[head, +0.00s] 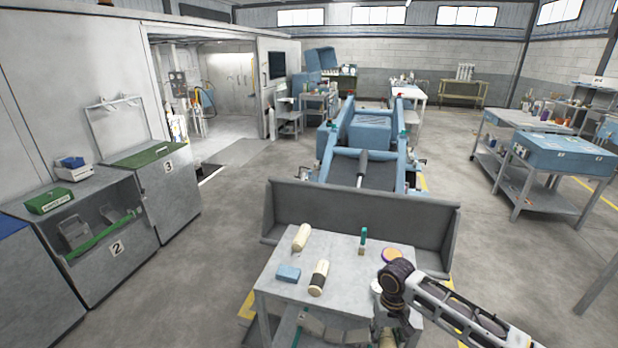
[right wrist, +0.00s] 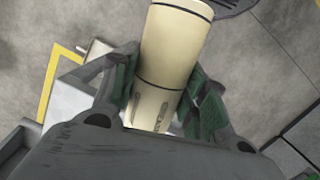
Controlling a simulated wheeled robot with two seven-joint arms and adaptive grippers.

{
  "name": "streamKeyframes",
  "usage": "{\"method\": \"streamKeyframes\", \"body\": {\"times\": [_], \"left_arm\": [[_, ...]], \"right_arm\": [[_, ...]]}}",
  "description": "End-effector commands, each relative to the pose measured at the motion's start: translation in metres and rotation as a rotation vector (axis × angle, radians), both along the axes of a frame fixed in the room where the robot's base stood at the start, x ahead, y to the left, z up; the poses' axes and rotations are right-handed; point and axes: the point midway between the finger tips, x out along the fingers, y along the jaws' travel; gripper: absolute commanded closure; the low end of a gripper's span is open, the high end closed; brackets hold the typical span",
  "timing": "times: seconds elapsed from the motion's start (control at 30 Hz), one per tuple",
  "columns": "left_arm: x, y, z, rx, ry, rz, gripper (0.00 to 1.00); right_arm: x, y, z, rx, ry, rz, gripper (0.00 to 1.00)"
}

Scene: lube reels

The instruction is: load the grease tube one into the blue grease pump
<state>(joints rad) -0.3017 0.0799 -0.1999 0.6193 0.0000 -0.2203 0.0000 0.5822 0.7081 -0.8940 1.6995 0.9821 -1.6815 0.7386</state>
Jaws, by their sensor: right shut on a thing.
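My right gripper (right wrist: 163,88) is shut on a cream grease tube (right wrist: 172,50), its green-padded fingers on either side of it. The tube has a dark seam and partly hidden lettering. In the head view, my right arm reaches in from the right, over the table's right front corner, and largely hides the gripper. Two other cream cylinders lie on the grey table: a plain one (head: 301,237) at the back left and one with dark bands (head: 319,278) nearer the front. I cannot make out a blue grease pump. My left gripper is out of view.
The grey table (head: 340,255) also holds a blue block (head: 288,273), a small teal upright item (head: 363,240), a yellow-topped round item (head: 392,254) and a white container (head: 377,287). A grey loader bucket (head: 350,215) stands right behind it. Open floor lies left.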

Motion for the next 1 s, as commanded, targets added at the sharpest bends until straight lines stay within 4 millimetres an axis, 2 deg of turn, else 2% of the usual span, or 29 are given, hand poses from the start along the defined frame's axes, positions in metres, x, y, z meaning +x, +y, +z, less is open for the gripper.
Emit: {"method": "streamKeyframes", "body": {"times": [0.53,0.67,0.9,0.93,1.0], "left_arm": [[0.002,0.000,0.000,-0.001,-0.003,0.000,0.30],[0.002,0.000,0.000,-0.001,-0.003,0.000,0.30],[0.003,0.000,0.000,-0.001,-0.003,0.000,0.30],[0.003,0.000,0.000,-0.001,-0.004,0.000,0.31],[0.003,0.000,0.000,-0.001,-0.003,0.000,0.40]], "right_arm": [[-0.026,-0.002,-0.070,-0.005,0.002,-0.003,0.85],[-0.029,-0.003,-0.077,-0.005,0.000,-0.003,0.85],[-0.029,-0.003,-0.078,-0.005,-0.001,-0.002,0.85],[-0.029,-0.003,-0.078,-0.005,-0.001,-0.002,0.85],[-0.029,-0.003,-0.078,-0.005,-0.001,-0.002,0.85]]}}
